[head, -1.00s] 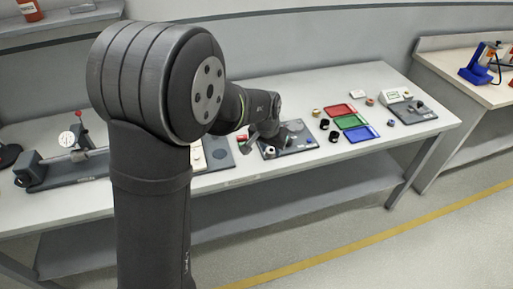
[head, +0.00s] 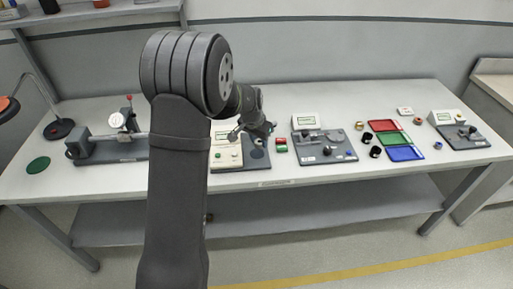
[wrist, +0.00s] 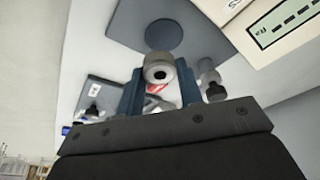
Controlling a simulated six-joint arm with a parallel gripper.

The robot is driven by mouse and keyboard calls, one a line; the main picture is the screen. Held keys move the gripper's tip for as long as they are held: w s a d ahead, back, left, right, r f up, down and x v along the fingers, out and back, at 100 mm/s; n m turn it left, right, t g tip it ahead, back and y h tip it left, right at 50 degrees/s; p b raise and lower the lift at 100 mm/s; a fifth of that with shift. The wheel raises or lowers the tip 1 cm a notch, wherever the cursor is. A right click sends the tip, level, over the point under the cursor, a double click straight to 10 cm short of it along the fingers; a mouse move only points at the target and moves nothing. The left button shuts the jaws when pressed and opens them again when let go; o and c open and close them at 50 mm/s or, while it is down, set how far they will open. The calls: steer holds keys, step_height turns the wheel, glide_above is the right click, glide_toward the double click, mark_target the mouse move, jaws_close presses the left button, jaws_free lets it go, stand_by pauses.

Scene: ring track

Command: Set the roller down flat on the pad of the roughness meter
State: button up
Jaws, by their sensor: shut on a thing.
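My gripper (wrist: 160,84) is shut on the roller (wrist: 156,72), a short grey cylinder with a dark hole in its end, seen between the two blue-grey fingers in the wrist view. In the head view my gripper (head: 254,131) is above the grey plate beside the cream meter (head: 226,152). The round dark pad (wrist: 165,35) lies on that plate, beyond the roller in the wrist view and apart from it. The pad also shows in the head view (head: 257,154), bare. The meter's display (wrist: 290,22) is at upper right in the wrist view.
Red and green blocks (head: 281,145) stand just right of the plate. A bench device with a dial (head: 115,140) stands left.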

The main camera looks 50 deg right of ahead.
mark_target(256, 154)
steer(key=shift+w+f, duration=0.4)
steer(key=shift+w, duration=0.15)
steer(key=shift+f, duration=1.9)
steer(key=shift+f, duration=0.2)
steer(key=o, duration=1)
steer(key=v, duration=1.2)
steer(key=shift+d+r, duration=0.1)
steer(key=shift+r, duration=0.15)
steer(key=shift+f, duration=0.1)
